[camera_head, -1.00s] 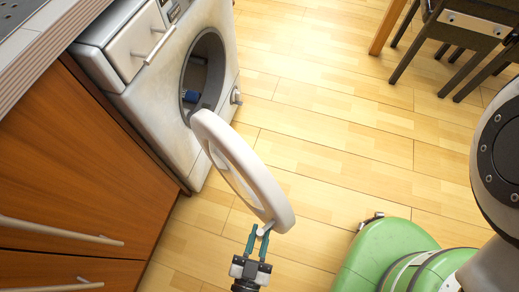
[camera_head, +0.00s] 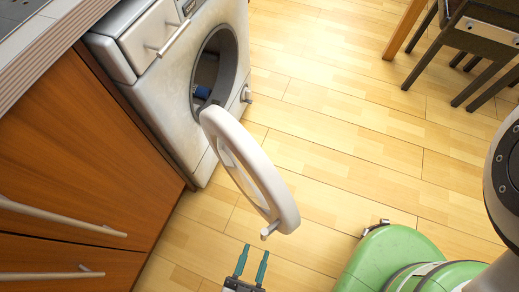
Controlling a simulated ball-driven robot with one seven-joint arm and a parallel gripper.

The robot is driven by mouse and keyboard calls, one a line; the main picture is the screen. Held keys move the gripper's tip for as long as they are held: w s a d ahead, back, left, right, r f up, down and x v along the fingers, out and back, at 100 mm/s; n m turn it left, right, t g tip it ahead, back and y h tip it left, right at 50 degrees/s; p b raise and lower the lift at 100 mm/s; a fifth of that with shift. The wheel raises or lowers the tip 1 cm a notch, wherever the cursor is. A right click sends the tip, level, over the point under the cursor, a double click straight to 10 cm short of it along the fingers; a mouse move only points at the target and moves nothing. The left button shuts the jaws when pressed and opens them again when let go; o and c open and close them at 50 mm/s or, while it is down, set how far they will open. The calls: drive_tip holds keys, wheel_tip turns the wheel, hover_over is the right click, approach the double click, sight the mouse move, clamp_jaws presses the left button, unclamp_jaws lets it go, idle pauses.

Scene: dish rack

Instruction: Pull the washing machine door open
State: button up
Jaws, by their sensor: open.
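The washing machine (camera_head: 177,122) stands at the upper left, white and set beside the wooden cabinets. Its round white door (camera_head: 284,196) is swung wide open on its hinge and points toward the lower right. The dark drum opening (camera_head: 213,68) is exposed, with something blue inside. A small handle (camera_head: 268,231) sticks out at the door's free edge. My gripper (camera_head: 252,262) is open and empty below the handle, at the bottom edge of the view. Its two teal fingers point up toward the handle, with a visible gap between them and it.
Wooden cabinets (camera_head: 75,150) with bar handles line the left side. Chairs (camera_head: 470,35) and a table leg (camera_head: 403,28) stand at the upper right. The wooden floor (camera_head: 330,130) right of the door is clear. My green base is at the lower right.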

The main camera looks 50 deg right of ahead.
drive_tip(key=shift+v, duration=2.35)
